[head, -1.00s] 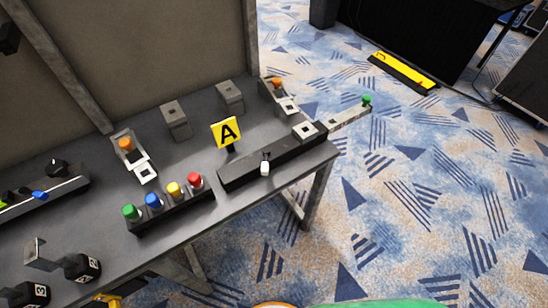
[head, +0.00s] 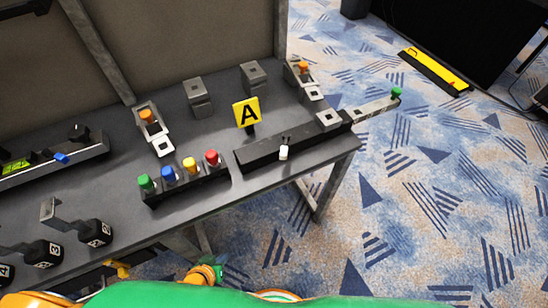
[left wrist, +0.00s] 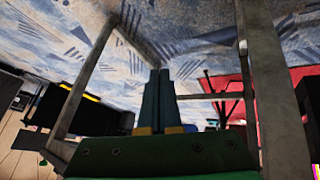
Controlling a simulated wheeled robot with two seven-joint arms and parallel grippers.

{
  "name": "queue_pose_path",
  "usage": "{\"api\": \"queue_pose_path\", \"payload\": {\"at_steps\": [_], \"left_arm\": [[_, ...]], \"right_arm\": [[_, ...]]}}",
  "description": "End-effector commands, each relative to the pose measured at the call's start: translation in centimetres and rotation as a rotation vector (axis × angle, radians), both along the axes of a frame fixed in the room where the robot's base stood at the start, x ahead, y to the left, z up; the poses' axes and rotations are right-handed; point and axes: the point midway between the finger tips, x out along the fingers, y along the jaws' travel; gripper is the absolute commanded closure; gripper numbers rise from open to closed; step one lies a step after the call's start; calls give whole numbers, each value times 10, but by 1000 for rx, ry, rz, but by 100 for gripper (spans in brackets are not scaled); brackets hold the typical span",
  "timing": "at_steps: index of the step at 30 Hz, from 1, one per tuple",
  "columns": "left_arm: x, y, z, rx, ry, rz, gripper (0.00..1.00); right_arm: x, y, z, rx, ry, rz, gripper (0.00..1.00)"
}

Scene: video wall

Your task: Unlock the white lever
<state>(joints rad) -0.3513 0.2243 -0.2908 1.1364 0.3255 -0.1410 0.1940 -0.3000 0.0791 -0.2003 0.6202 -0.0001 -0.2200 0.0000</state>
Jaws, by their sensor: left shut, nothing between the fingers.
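The white lever (head: 284,153) is a small white-tipped handle on the front of a long black box (head: 262,158) near the table's right front edge. A metal bar with a green knob (head: 396,92) extends from that box past the table's right edge. My left gripper (left wrist: 160,73) shows in the left wrist view, its dark fingers together with nothing between them. Only green and orange arm parts show low in the head view, in front of the table and well apart from the lever. My right gripper is not identifiable.
Behind the lever stands a yellow "A" sign (head: 246,112). A block with green, blue, yellow and red buttons (head: 187,184) is to its left. Numbered black blocks (head: 97,233) stand at the left front. Table legs and frame bars surround my left gripper's view.

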Motion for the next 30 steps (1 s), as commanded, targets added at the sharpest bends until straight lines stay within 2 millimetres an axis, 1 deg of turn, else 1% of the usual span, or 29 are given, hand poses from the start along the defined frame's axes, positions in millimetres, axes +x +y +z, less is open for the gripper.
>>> {"api": "queue_pose_path", "payload": {"at_steps": [1,2,3,4,5,6,8,9,10,12,15,18,27,30], "left_arm": [[31,-13,19,-103,-101,41,100],[48,-23,38,-181,-158,70,100],[66,-38,64,-291,-225,100,100],[77,-50,86,-379,-269,118,100],[85,-61,108,-468,-306,132,100],[92,-75,136,-580,-341,146,100],[96,-91,173,-731,-372,160,100],[99,-95,194,-844,-396,196,100],[101,-94,209,-931,-413,238,100],[107,-82,226,-1071,-445,344,100],[111,-67,240,-1211,-472,457,100],[113,-58,245,-1272,-484,515,100],[114,-57,247,-1280,-488,524,100],[121,-59,247,-1278,-490,524,100]], "right_arm": [[0,0,-14,0,0,0,1],[0,0,-18,0,0,0,1],[0,0,-23,0,0,0,1],[0,0,-27,0,0,0,1],[0,0,-30,0,0,0,1],[0,0,-34,0,0,0,1],[0,0,-38,0,0,0,1],[0,0,-40,0,0,0,1],[0,0,-41,0,0,0,1],[0,0,-41,-1,0,0,1],[0,-1,-42,-1,1,0,1],[0,-1,-42,-1,1,0,1],[0,-1,-41,-1,1,0,1],[0,-1,-40,-1,0,0,1]]}}
